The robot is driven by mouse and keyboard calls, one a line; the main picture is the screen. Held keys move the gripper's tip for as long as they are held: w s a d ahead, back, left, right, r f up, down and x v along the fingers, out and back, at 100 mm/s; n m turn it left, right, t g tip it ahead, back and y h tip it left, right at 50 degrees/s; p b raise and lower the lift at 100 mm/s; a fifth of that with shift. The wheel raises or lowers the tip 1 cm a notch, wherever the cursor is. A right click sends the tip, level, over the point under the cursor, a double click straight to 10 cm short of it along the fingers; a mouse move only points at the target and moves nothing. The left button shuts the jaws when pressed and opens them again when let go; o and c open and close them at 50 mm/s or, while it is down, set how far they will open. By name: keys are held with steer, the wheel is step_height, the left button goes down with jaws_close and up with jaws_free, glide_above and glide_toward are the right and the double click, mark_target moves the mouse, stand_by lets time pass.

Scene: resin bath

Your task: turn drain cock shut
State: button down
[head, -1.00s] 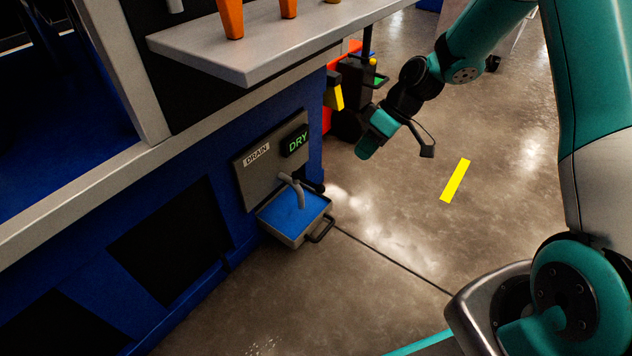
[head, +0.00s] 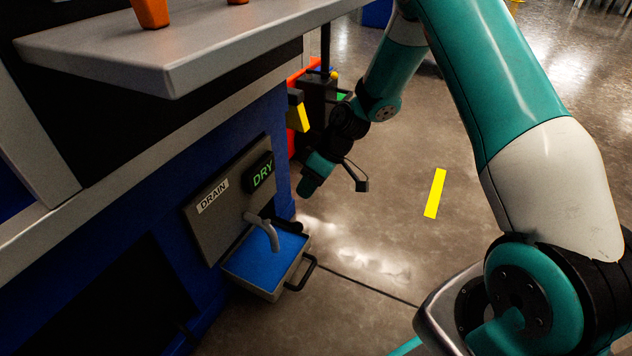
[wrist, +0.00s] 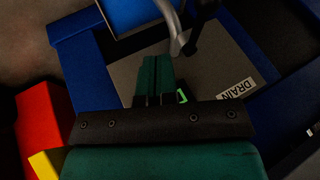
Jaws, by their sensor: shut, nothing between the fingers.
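The drain panel (head: 203,228) is a grey plate marked DRAIN, with a green DRY display (head: 262,172). A grey curved spout (head: 272,236) comes out of it over the tray, and it shows in the wrist view (wrist: 171,25). A black part beside the spout in the wrist view (wrist: 206,12) looks like the drain cock's handle; its full shape and turn angle cannot be told. My gripper (head: 305,190) is shut and empty, right of the panel and apart from it in the head view. In the wrist view its closed teal fingers (wrist: 155,58) point towards the tray, left of the spout.
A tray of blue liquid (head: 289,283) with a black handle sits under the spout. A grey shelf (head: 175,82) with orange cups juts out above. A red, black and yellow cart (head: 316,100) stands behind my gripper. The floor to the right is clear.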

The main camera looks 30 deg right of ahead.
mark_target(282, 221)
steer(key=a+f+b, duration=0.1)
steer(key=s+a+f+b, duration=0.1)
steer(key=a, duration=0.1)
steer(key=s+a+b, duration=0.1)
steer(key=shift+s+a+f, duration=0.2)
steer(key=shift+a+f, duration=0.05)
steer(key=shift+f, duration=0.15)
